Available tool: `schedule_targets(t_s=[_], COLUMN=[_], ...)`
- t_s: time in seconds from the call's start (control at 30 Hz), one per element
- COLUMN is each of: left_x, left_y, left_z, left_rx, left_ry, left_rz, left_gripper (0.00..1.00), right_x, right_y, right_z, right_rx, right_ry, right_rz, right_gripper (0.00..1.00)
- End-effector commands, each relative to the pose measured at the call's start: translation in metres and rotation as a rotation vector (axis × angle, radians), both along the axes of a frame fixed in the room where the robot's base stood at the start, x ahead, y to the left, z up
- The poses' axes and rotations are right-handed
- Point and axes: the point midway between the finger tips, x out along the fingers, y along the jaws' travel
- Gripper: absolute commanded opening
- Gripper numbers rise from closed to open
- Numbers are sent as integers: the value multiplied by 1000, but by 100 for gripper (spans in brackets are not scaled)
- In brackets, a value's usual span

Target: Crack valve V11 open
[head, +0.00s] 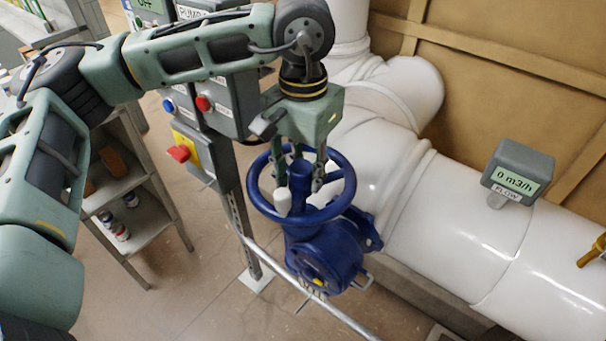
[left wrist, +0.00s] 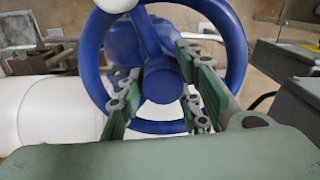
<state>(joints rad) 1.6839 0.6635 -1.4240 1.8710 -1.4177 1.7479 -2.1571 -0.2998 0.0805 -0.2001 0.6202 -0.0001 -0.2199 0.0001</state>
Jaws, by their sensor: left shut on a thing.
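Valve V11 seems to be the blue valve (head: 326,258) with a blue handwheel (head: 340,206) on top; I cannot read its tag. The wheel has a white knob (head: 282,203) on its near rim. My left gripper (head: 303,184) comes down over the wheel from above. In the left wrist view its green fingers (left wrist: 160,85) stand on both sides of the round blue hub (left wrist: 162,80), inside the rim, and are shut on the handwheel at its middle. The flow display (head: 516,170) reads 0 m3/h. My right gripper is not in view.
A large white pipe (head: 455,215) runs behind and right of the valve. A control post with a red button (head: 203,103) and a yellow-backed red switch (head: 180,153) stands close left. A metal rail (head: 335,312) passes low in front. A shelf (head: 125,188) stands farther left.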

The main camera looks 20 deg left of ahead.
Motion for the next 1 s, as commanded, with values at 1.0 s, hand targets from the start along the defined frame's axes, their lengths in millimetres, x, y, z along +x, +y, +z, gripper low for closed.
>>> schedule_targets(t_s=[1.0], left_x=[-1], left_y=[3], left_z=[-2], left_rx=[13], left_ry=[2], left_rz=[905], left_gripper=[3], right_x=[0], right_y=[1], right_z=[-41], right_rx=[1], right_ry=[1], right_rz=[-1], right_gripper=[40])
